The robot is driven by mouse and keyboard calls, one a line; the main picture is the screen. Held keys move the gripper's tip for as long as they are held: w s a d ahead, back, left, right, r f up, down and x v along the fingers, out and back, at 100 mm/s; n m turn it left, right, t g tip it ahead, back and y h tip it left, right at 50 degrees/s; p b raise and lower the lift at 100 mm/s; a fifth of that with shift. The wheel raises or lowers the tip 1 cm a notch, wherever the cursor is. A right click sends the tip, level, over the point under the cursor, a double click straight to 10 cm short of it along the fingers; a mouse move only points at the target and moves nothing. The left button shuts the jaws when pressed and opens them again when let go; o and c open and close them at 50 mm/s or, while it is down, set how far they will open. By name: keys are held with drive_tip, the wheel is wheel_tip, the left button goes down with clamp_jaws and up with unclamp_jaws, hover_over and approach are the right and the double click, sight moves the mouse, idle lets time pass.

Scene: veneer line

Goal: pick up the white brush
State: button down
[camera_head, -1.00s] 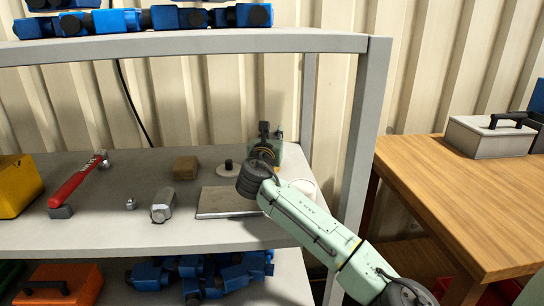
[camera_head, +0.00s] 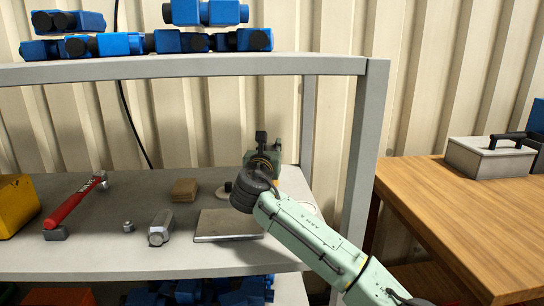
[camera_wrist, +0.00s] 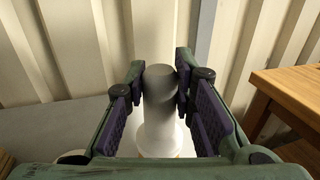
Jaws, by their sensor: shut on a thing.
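The white brush (camera_wrist: 160,112) stands between the two purple-padded fingers of my gripper (camera_wrist: 157,88) in the wrist view. It has a pale upright handle with a rounded grey-white top and a wider white base below. My gripper is shut on the handle. In the head view my arm reaches over the right end of the middle shelf, and my wrist hides most of the gripper.
A shelf post (camera_head: 360,160) stands close right of my arm.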

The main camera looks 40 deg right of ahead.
drive_tip(key=r+b+v, duration=0.1)
drive_tip(key=b+v, duration=0.1)
drive_tip(key=v, duration=1.1)
drive_tip(key=shift+a+r, duration=0.25)
drive_tip(key=shift+a, duration=0.2)
drive_tip(key=shift+s, duration=0.1)
idle(0.7)
